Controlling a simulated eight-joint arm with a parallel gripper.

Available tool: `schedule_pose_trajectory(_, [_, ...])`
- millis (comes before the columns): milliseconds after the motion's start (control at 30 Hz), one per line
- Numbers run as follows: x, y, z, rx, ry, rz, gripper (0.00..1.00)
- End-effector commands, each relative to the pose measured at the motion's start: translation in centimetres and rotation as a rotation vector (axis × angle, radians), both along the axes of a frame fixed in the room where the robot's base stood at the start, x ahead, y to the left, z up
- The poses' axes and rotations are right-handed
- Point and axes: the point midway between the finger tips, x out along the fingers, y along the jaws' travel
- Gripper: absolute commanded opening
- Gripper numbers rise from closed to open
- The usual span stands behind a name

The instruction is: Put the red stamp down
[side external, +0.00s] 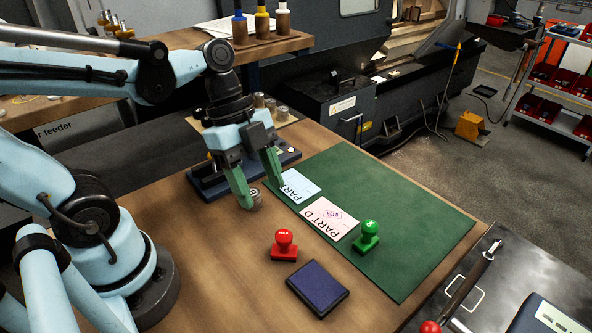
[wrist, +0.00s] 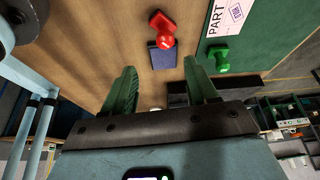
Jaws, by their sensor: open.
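The red stamp (side external: 284,245) stands upright on the bare wood of the bench, left of the green mat, with nothing holding it. It also shows in the wrist view (wrist: 163,28), ahead of the fingers. My gripper (side external: 262,194) is open and empty, its green fingers pointing down, behind the stamp and apart from it. In the wrist view, my gripper (wrist: 159,70) has clear space between its fingers. A small round metal piece (side external: 256,199) is by the left fingertip; whether they touch I cannot tell.
A dark blue ink pad (side external: 318,289) lies in front of the red stamp. A green stamp (side external: 367,237), a pink PART D card (side external: 329,218) and a pale blue card (side external: 299,187) are on the green mat (side external: 410,225). The mat's right side is clear.

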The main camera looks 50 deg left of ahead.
Motion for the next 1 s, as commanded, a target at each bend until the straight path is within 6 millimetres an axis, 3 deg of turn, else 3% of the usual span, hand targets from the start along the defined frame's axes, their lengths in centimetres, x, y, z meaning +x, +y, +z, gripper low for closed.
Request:
schedule_pose_trajectory(167, [0.4, 0.6, -0.2, 0.035, 0.003, 0.156, 0.58])
schedule_pose_trajectory(400, [2.4, 2.8, -0.6, 0.072, -0.046, 0.724, 0.58])
schedule_pose_trajectory(633, [4.2, 4.6, 0.0, -0.038, -0.138, 1.209, 0.58])
schedule_pose_trajectory(800, [5.0, 5.3, 0.6, -0.129, -0.176, 1.392, 0.58])
schedule_pose_trajectory(1000, [5.2, 5.4, 0.8, -0.161, -0.184, 1.444, 0.58])
